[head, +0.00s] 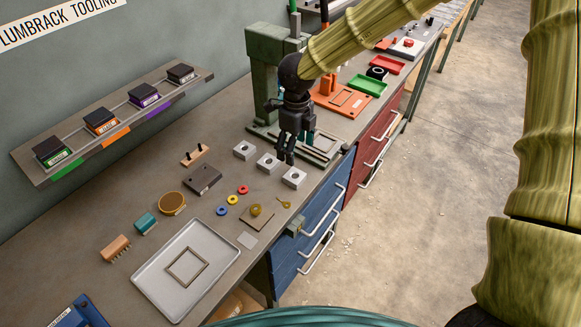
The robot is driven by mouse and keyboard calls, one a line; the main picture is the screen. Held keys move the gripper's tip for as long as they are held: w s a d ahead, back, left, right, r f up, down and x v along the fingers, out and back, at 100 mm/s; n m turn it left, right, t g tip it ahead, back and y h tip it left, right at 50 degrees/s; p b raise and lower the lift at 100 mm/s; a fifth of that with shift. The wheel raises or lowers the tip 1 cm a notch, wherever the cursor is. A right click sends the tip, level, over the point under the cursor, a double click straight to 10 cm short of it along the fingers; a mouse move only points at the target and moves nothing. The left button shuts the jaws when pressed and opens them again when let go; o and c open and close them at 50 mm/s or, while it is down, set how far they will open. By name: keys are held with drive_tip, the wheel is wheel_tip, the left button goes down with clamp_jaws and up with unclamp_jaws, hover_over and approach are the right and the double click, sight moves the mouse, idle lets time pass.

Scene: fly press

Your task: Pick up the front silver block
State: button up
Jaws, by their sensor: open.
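Three silver blocks with dark round holes in their tops stand in a slanting row on the bench. The front silver block (293,178) is closest to the bench's front edge. The middle silver block (267,163) and the back silver block (243,150) lie up and to its left. My gripper (286,160) is black, points down and is open. Its fingertips show just above and left of the front block in the picture, near the middle block. I cannot tell their exact height over the bench. No block is seen between the fingers.
The green fly press (264,48) stands right behind my gripper. A grey tray (148,278) lies at lower left. Blue drawers (325,205) are below the bench edge.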

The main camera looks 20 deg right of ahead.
sight(295, 176)
drive_tip(key=s+f, duration=0.1)
drive_tip(key=f, duration=0.1)
drive_tip(key=shift+s+f+p, duration=0.3)
drive_tip(key=shift+s+p, duration=0.05)
drive_tip(key=shift+p, duration=0.05)
drive_tip(key=shift+w+f, duration=0.35)
drive_tip(key=shift+f, duration=0.3)
drive_tip(key=shift+w+f, duration=0.35)
drive_tip(key=shift+f, duration=0.25)
drive_tip(key=shift+s+f+p, duration=0.3)
drive_tip(key=shift+f+p, duration=0.1)
drive_tip(key=shift+p, duration=0.35)
drive_tip(key=f, duration=0.2)
drive_tip(key=f+p, duration=0.1)
drive_tip(key=shift+a, duration=0.25)
drive_tip(key=shift+w+d+f, duration=0.1)
drive_tip(key=shift+f, duration=0.35)
drive_tip(key=c, duration=1.1)
drive_tip(key=shift+c, duration=0.6)
drive_tip(key=shift+r, duration=0.1)
